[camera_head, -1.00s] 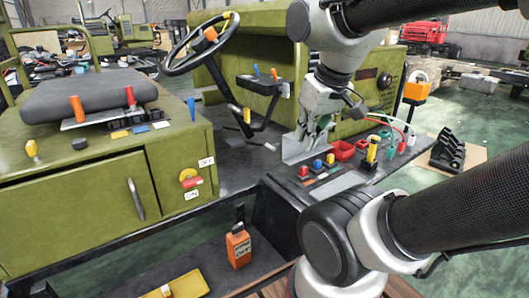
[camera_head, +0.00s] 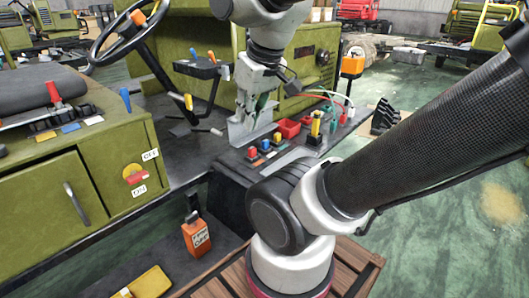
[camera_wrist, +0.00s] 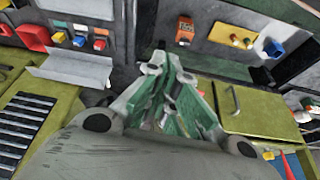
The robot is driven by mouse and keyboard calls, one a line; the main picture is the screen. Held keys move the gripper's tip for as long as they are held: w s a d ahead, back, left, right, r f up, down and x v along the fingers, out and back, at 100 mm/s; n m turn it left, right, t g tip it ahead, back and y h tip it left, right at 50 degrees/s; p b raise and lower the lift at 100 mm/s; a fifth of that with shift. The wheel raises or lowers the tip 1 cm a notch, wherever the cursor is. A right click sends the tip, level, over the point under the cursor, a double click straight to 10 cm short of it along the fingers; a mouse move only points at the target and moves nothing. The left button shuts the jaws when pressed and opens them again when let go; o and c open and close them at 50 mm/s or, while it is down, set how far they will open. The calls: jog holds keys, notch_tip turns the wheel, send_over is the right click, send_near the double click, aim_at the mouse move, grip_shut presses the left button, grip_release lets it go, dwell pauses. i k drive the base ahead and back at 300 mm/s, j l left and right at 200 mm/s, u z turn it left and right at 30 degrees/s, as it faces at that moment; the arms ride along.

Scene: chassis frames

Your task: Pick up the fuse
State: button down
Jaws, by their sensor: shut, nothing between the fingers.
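I cannot tell for certain which thing is the fuse. A yellow and black upright cylinder (camera_head: 316,127) stands on the dark deck, right of small red, blue and yellow buttons (camera_head: 265,145). My gripper (camera_head: 243,117) hangs above the deck by a bent grey metal bracket (camera_head: 262,126), left of the buttons. In the wrist view the fingers (camera_wrist: 161,62) come together with nothing seen between them. The bracket also shows there (camera_wrist: 75,68), left of the fingers. Whether the gripper touches the bracket is unclear.
Red bins (camera_head: 288,128) stand behind the buttons. A green cabinet (camera_head: 62,190) with a handle is at the left, a steering wheel (camera_head: 125,30) above it.

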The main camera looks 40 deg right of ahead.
aim_at(252, 150)
jog(key=j+z, duration=0.1)
jog(key=z, duration=0.85)
jog(key=i, duration=0.05)
